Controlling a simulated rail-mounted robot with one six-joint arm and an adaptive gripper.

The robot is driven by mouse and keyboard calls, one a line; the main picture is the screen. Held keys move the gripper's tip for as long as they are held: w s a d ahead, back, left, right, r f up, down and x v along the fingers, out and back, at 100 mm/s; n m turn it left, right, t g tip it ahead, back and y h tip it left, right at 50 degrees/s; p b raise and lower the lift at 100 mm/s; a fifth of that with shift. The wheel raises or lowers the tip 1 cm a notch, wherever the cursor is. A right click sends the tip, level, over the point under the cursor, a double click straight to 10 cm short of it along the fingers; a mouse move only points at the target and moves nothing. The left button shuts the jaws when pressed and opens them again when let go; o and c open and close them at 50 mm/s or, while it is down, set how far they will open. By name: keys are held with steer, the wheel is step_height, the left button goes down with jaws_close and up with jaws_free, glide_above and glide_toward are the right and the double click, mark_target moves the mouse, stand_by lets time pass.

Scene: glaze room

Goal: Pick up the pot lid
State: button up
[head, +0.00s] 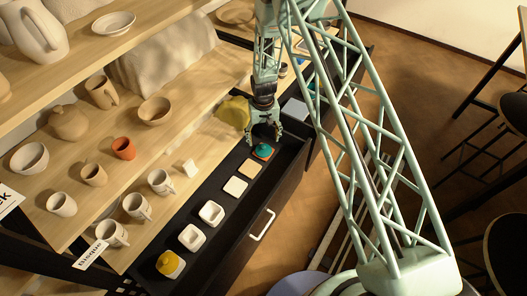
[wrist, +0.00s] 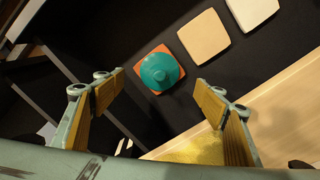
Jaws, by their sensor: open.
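The pot lid appears to be a teal, round, domed piece with a small knob. In the wrist view the lid (wrist: 160,72) lies on an orange square tile (wrist: 139,67) in the dark drawer. In the head view the lid (head: 263,150) shows at the drawer's far end, just below my gripper (head: 264,137). My gripper (wrist: 159,85) is open and empty. Its two padded fingers stand apart, and the lid shows beyond the gap between their tips. The fingers do not appear to touch it.
Pale square tiles (wrist: 203,36) lie beside the lid in a row, followed by white square dishes (head: 211,213) and a yellow piece (head: 170,264). The drawer's front wall (head: 275,205) runs along the right. Wooden shelves with cups and bowls (head: 155,110) stand left.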

mark_target(263, 146)
steer(key=shift+f, duration=1.2)
steer(key=shift+f, duration=0.1)
steer(key=shift+w+f+b, duration=0.15)
steer(key=shift+f+b, duration=0.65)
steer(key=shift+f, duration=1.7)
steer(key=shift+c, duration=0.3)
steer(key=c, duration=0.9)
